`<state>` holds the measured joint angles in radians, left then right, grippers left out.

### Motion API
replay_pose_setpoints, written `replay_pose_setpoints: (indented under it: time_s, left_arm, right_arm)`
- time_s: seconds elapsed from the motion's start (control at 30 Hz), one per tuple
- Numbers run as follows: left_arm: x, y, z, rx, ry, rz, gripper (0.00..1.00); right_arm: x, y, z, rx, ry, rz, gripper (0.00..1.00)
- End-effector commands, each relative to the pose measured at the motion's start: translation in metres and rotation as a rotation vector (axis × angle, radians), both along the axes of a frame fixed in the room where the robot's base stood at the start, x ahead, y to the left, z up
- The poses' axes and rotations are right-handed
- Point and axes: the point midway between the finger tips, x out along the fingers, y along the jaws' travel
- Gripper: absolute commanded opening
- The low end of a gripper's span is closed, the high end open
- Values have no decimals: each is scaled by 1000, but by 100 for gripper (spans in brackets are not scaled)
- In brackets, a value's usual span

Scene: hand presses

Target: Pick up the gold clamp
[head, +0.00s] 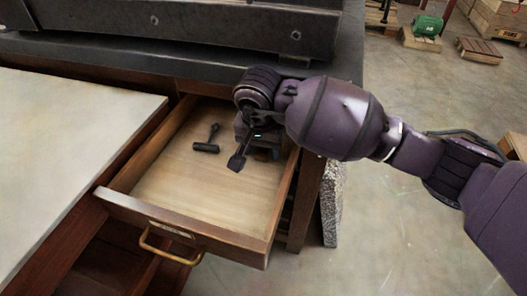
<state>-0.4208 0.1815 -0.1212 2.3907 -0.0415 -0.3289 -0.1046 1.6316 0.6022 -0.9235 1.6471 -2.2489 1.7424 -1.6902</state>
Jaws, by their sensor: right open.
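A small dark T-shaped tool (207,142) lies on the floor of the open wooden drawer (170,205). It looks black, and I cannot tell whether it is the clamp. I see nothing clearly gold and clamp-shaped; the gold-coloured piece on the drawer front is its pull handle (168,252). My right gripper (253,155) is open and reaches into the back right of the drawer, to the right of the dark tool and apart from it. My wrist and hand hide the drawer's back right corner. My left gripper is out of view.
The drawer's side walls and front stand close around my right gripper. A heavy dark press bed (190,25) overhangs the drawer's back. A pale flat table top (65,140) lies to the left. Crates and a green machine (428,26) stand far back on open floor.

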Motion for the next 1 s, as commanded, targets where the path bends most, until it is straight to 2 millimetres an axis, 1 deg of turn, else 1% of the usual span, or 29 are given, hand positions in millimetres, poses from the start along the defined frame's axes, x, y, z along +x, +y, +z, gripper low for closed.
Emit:
replay_pose_setpoints:
  time_s: [0.03, 0.37, 0.6, 0.73, 0.87, 0.97, 1.0]
  left_arm:
    - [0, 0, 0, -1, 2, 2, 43]
    - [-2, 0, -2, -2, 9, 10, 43]
    - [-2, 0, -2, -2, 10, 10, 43]
    - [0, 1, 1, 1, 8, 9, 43]
    - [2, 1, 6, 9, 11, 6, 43]
    - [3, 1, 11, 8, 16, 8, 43]
    - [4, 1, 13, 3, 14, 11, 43]
  right_arm:
    - [0, 0, 0, 0, 0, 0, 53]
    - [0, 0, 0, 0, 0, 0, 2]
    - [0, 0, 1, 0, 0, 0, 1]
    - [1, 0, 11, 0, -4, 0, 1]
    - [1, 0, 33, 0, -10, 1, 1]
    - [1, 0, 58, 0, -15, 1, 1]
    - [2, 0, 70, 0, -16, 1, 1]
